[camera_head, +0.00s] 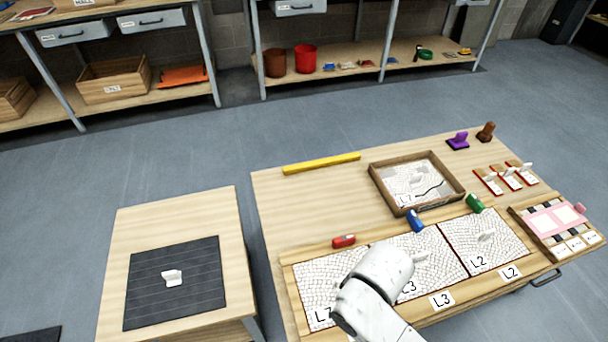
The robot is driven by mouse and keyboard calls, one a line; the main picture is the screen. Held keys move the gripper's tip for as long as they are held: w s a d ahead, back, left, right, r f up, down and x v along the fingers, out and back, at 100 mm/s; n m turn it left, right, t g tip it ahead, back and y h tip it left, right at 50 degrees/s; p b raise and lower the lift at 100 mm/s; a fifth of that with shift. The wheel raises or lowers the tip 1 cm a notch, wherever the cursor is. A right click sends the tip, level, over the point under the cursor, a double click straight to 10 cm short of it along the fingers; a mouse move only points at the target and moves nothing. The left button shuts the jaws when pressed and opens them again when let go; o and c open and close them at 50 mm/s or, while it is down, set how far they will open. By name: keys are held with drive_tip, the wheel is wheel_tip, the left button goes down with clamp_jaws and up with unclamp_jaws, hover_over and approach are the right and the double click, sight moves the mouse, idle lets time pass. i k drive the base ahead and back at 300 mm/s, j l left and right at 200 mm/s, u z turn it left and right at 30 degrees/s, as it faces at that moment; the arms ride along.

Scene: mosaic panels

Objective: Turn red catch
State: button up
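The red catch (344,241) is a small red block at the back edge of the left mosaic panel (318,275), on the right-hand table. A blue catch (415,221) sits at the back edge of the middle panel, and a green catch (475,203) at the back of the right panel (475,250). My white arm reaches in from the bottom over the left and middle panels, and its bulky link ends in front of the red catch. My gripper cannot be made out; the arm link hides it. Whether it touches the red catch cannot be told.
A wooden tray (376,186) with a mosaic piece stands behind the catches, with a yellow bar (321,163) to its left. Purple and brown stamp-like objects stand at the back right. A smaller left table holds a black mat (150,300) with a white piece. Grey floor separates the tables.

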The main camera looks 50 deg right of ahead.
sight(344, 241)
drive_tip(key=i+j+z, duration=0.15)
drive_tip(key=i+j, duration=0.6)
drive_tip(key=i, duration=0.1)
